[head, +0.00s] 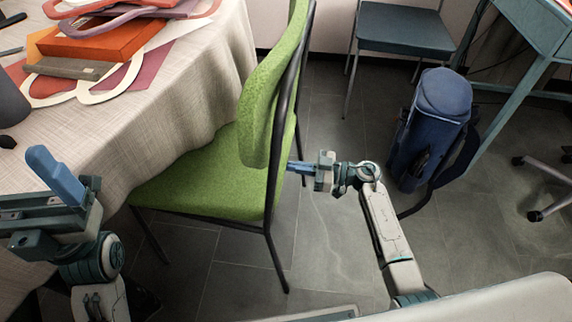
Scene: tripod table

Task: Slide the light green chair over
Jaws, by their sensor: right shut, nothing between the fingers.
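The light green chair (210,185) has a green seat and backrest on a thin black metal frame. It stands at the edge of the cloth-covered table, its far side close against the hanging cloth. My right gripper (297,167) is shut and empty. Its blue fingertips are at the rear frame of the chair, just right of the backrest; whether they touch it cannot be told. My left gripper (55,176) is above the table's near edge, left of the chair. Only its blue finger side shows clearly, so its opening cannot be told.
The table (165,95) holds bags, an orange box (100,42) and other items. A blue backpack (432,130) stands on the floor right of my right arm. A dark chair (405,32) stands behind. Grey tiled floor (325,115) is open between the green chair and backpack.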

